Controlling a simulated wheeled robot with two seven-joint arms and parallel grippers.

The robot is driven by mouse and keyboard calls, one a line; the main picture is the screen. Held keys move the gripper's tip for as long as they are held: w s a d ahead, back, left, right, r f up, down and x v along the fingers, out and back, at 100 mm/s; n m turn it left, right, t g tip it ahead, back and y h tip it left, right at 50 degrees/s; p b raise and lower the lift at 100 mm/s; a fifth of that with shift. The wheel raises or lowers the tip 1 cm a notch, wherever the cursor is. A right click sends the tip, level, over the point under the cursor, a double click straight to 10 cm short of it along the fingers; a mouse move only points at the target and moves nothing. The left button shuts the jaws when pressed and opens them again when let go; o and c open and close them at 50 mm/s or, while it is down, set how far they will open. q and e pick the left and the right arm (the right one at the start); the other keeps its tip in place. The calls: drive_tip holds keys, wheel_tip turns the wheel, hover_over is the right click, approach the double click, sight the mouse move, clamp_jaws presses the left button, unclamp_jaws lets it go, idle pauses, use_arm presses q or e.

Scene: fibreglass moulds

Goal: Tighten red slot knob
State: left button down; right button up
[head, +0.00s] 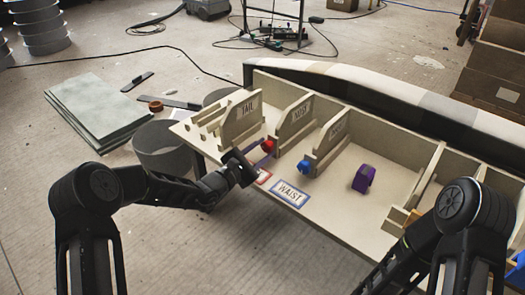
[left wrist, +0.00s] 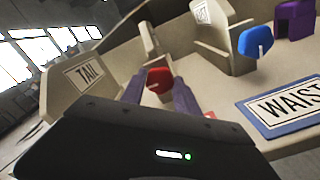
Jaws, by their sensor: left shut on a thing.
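The red slot knob (head: 267,145) sits at the front of a slot in the beige mould rack, near the panel marked TAIL (head: 243,121). My left gripper (head: 264,152) reaches it from the front left and is shut on it. In the left wrist view the red knob (left wrist: 158,80) shows between the two dark purple fingers (left wrist: 158,92). The exact contact is too small to see. My right arm shows at the lower right, but its gripper is out of the picture.
A blue knob (head: 303,167) sits at the neighbouring slot, and a purple piece (head: 363,179) stands farther right in the rack. A WAIST label (head: 289,194) lies on the front ledge. Grey sheets (head: 98,110) lie stacked on the floor at left.

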idle(0.4)
use_arm(q)
drive_tip(key=c, duration=0.9)
unclamp_jaws()
drive_tip(key=p+v, duration=0.2)
drive_tip(key=v, duration=0.5)
drive_tip(key=shift+s+a, duration=0.25)
drive_tip(key=shift+s, duration=0.1)
drive_tip(key=shift+f, duration=0.1)
